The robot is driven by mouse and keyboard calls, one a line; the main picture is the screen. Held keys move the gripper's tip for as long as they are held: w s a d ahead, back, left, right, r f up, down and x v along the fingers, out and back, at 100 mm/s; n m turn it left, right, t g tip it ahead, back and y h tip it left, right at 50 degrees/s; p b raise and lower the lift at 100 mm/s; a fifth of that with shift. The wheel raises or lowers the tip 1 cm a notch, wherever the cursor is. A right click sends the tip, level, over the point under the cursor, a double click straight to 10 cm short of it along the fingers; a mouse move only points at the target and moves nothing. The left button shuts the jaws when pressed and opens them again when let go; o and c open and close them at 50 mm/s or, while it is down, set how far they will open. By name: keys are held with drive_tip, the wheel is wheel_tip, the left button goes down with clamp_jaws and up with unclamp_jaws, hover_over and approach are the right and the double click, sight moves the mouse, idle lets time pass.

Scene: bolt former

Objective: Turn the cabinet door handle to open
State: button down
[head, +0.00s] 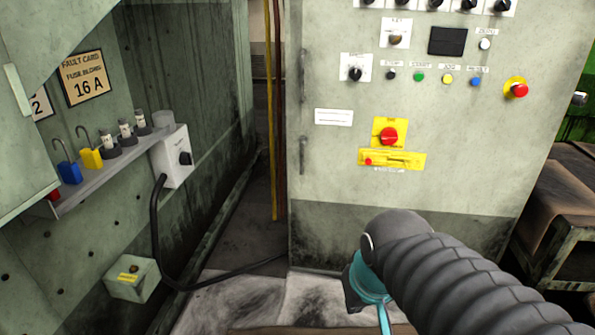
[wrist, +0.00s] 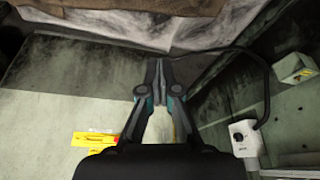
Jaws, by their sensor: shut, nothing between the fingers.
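The pale green cabinet (head: 340,190) stands upright in the middle of the head view, its front covered with controls. A red rotary handle (head: 389,135) sits on a yellow plate on that front. A small grey part (head: 579,98) sticks out past the right edge; I cannot tell whether it is a door handle. Two thin dark vertical fittings, an upper one (head: 303,75) and a lower one (head: 303,155), run along the left edge. In the wrist view my gripper (wrist: 155,78) is shut and empty, apart from the handle. Its fingers cannot be made out in the head view.
An open bay at left holds a shelf (head: 100,175) with padlocks and fuses, and a grey switch box (head: 172,157). A black cable (head: 157,230) runs across the floor to the cabinet. A cloth-covered bench (head: 560,200) stands at right. My ribbed arm covers the lower right.

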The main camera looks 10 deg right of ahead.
drive_tip(key=w+d+f+n+t+b, duration=0.1)
drive_tip(key=w+f+n+b, duration=0.15)
drive_tip(key=w+f, duration=0.55)
drive_tip(key=w+f+n+t+b, duration=0.2)
drive_tip(key=w+f+n, duration=0.15)
drive_tip(key=w, duration=0.95)
drive_tip(key=w+d+f+n+t+b, duration=0.1)
drive_tip(key=w+f+n+b, duration=0.1)
drive_tip(key=w+f, duration=0.6)
drive_tip(key=w+a+r+n+t+y, duration=0.1)
drive_tip(key=w+r+n+t, duration=0.15)
drive_tip(key=w, duration=0.35)
drive_tip(key=w+a+r+n+t, duration=0.2)
drive_tip(key=w+r+n, duration=0.1)
drive_tip(key=w, duration=0.3)
wheel_tip(320, 180, up, 10)
drive_tip(key=w+a+n+t+y, duration=0.2)
drive_tip(key=w+n+t, duration=0.1)
drive_tip(key=n+t, duration=0.2)
drive_tip(key=shift+a+r+n+y, duration=0.2)
drive_tip(key=shift+n+y, duration=0.2)
drive_tip(key=shift+n, duration=0.65)
